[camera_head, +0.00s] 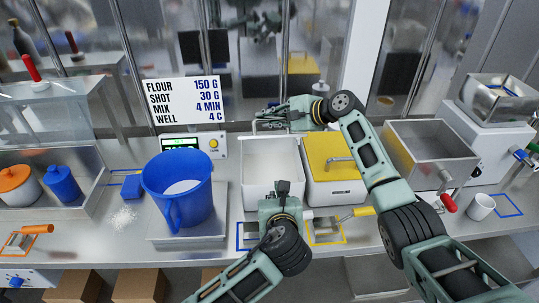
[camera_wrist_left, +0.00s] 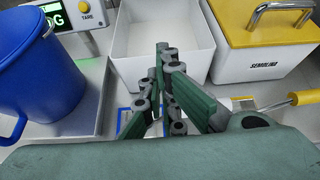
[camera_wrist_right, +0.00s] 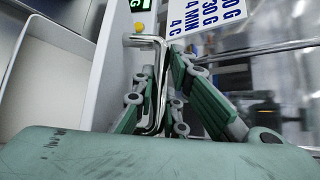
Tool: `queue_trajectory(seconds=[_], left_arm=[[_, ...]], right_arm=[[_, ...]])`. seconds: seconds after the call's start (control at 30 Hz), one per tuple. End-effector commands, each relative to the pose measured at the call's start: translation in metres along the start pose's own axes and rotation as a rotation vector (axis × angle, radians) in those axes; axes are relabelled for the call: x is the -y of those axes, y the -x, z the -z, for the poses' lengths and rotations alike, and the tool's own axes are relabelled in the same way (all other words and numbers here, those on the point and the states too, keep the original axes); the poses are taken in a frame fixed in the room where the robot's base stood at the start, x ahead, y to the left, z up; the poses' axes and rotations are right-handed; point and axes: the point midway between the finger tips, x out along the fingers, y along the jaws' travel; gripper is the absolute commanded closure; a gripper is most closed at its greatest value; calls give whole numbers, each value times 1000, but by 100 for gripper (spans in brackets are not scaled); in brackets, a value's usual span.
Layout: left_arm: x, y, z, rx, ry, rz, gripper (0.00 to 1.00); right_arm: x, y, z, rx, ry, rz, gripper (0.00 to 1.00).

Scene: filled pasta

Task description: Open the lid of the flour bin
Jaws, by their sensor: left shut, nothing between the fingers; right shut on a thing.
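My right gripper (camera_head: 272,116) is shut on the lid's metal handle (camera_wrist_right: 146,42) behind the bin. My left gripper (camera_head: 283,188) is shut and empty, in front of the bin's front wall; its closed fingers also show in the left wrist view (camera_wrist_left: 167,60).
The semolina bin (camera_head: 337,187), with a yellow lid, stands shut right of the flour bin. A blue bucket (camera_head: 178,195) stands left on a scale. A yellow-handled scoop (camera_head: 355,214) lies in front. The glass partition is close behind my right gripper.

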Motion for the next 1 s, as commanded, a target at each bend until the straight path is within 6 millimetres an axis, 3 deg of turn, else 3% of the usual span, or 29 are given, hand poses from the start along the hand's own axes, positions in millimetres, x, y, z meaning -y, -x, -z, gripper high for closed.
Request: queue_trajectory(seconds=[0.03, 0.17, 0.37, 0.8, 1.0], left_arm=[[-2, 3, -16, 46, -7, -3, 100], [-5, 6, -39, 111, -16, -10, 100], [-6, -15, -44, 120, -16, -13, 100], [-6, -92, -53, 117, -15, -12, 100], [-5, -95, -82, 118, -13, -10, 100]], right_arm=[[-1, 0, 1, -3, 5, -4, 100], [-2, 0, 1, -3, 5, -4, 100], [-2, 0, 1, -3, 5, -5, 100], [-2, 0, 1, -3, 4, -5, 100], [-2, 0, 1, -3, 4, -5, 100]])
